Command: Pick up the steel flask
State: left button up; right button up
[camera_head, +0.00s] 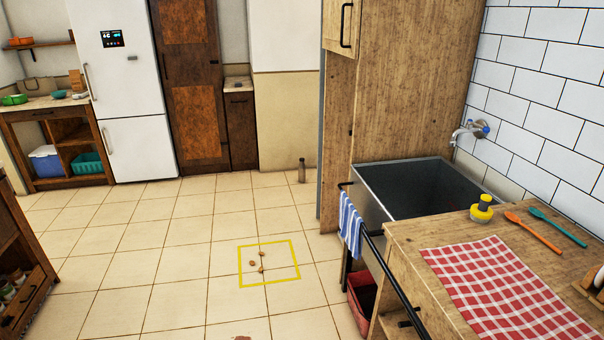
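A slim, upright grey-brown bottle shape (302,171), which looks like the steel flask, stands on the tiled floor in the head view. It is near the back wall, just left of the tall wooden cabinet. It is small and far off, so its details are hard to tell. Neither of my grippers shows in this view.
Open tiled floor (170,235) lies ahead, with a yellow square outline (269,285) around a few small brown bits. A counter with a checked cloth (505,290) and a sink (410,190) is at right. A dark wooden unit (20,270) stands at left.

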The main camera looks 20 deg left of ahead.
aim_at(301, 167)
jog(key=i+j+u, duration=0.5)
jog(key=i+j, duration=0.15)
jog(key=i+j+u, duration=0.35)
jog(key=i, duration=0.3)
jog(key=i+j+u, duration=0.15)
jog(key=i+u, duration=0.2)
jog(key=i, duration=0.3)
jog(key=i+u, duration=0.35)
jog(key=i, duration=0.35)
jog(key=i+j, duration=0.1)
jog(key=i, duration=0.45)
jog(key=i+z, duration=0.1)
jog(key=i, duration=0.4)
jog(key=i+j, duration=0.2)
jog(key=i, duration=0.35)
jog(key=i+j+z, duration=0.1)
jog(key=i, duration=0.4)
